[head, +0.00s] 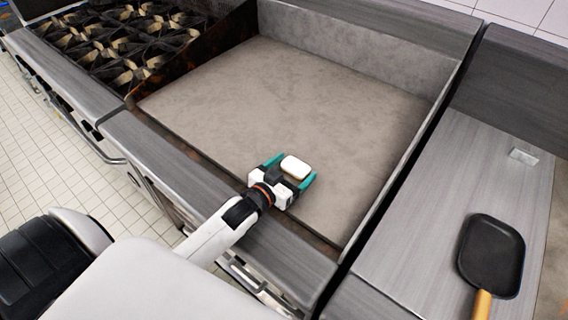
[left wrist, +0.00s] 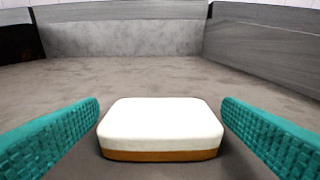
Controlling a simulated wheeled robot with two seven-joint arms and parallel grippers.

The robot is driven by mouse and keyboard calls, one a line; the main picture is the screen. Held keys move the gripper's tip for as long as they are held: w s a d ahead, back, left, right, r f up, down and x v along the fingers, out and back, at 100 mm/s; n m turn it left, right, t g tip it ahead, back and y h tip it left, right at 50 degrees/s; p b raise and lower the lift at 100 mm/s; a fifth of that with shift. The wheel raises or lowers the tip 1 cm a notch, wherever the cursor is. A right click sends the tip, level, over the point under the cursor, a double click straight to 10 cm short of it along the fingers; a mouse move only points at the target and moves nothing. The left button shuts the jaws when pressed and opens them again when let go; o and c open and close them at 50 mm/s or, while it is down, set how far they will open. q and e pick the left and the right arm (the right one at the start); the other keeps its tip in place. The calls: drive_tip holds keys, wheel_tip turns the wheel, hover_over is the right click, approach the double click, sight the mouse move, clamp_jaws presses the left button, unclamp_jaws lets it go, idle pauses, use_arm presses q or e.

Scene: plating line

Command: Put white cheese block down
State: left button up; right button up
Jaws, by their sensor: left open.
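The white cheese block (head: 295,167) lies on the flat grey griddle surface (head: 300,95), near its front edge. In the left wrist view the white cheese block (left wrist: 160,125) has a white top and a brown lower band. My left gripper (head: 290,170) is open around it, with one teal finger on each side. In the left wrist view gaps show between the block and both fingers of my left gripper (left wrist: 160,135). My right gripper is not in either view.
A burner range (head: 120,40) stands at the left of the griddle. Raised walls (head: 350,35) bound the griddle at the back and sides. A black pan (head: 491,255) with a wooden handle rests on the right counter (head: 450,190). The griddle behind the block is clear.

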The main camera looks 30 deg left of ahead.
use_arm(q)
drive_tip(key=b+v, duration=0.1)
drive_tip(key=v, duration=0.9)
drive_tip(key=shift+s+a+b, duration=0.1)
drive_tip(key=shift+s+b, duration=0.2)
drive_tip(key=shift+s+a+r, duration=0.1)
drive_tip(key=shift+s, duration=0.6)
drive_tip(key=shift+r, duration=0.1)
